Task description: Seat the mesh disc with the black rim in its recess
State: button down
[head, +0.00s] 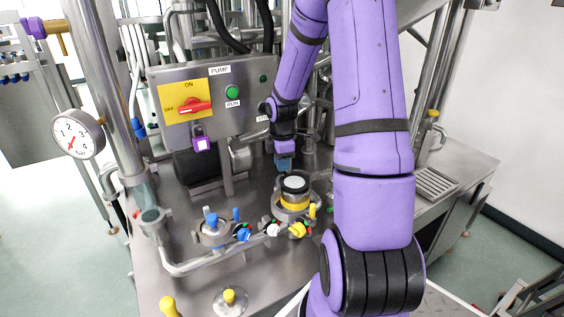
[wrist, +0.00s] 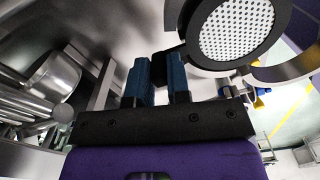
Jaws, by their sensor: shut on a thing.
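The mesh disc (wrist: 236,32) has a white perforated face and a black rim. My gripper (wrist: 158,68) is shut on a black tab at the disc's edge, between its two blue fingers. In the head view my gripper (head: 284,163) points down just behind the round metal holder (head: 276,208). The disc (head: 295,183) shows there as a pale top with a black edge, over the holder's yellow band. A curved metal rim (wrist: 290,70) runs close around the disc in the wrist view. The recess is hidden, and I cannot tell whether the disc is inside it or above it.
The pump panel (head: 215,100) with a red switch stands behind left. A blue-topped fitting (head: 213,230), a pipe and coloured valve handles (head: 298,230) crowd the bench in front. A pressure gauge (head: 78,134) is at far left. My arm hides the bench right of the holder.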

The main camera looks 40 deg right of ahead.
jog(key=c, duration=1)
grip_release()
jog(key=shift+r, duration=3.45)
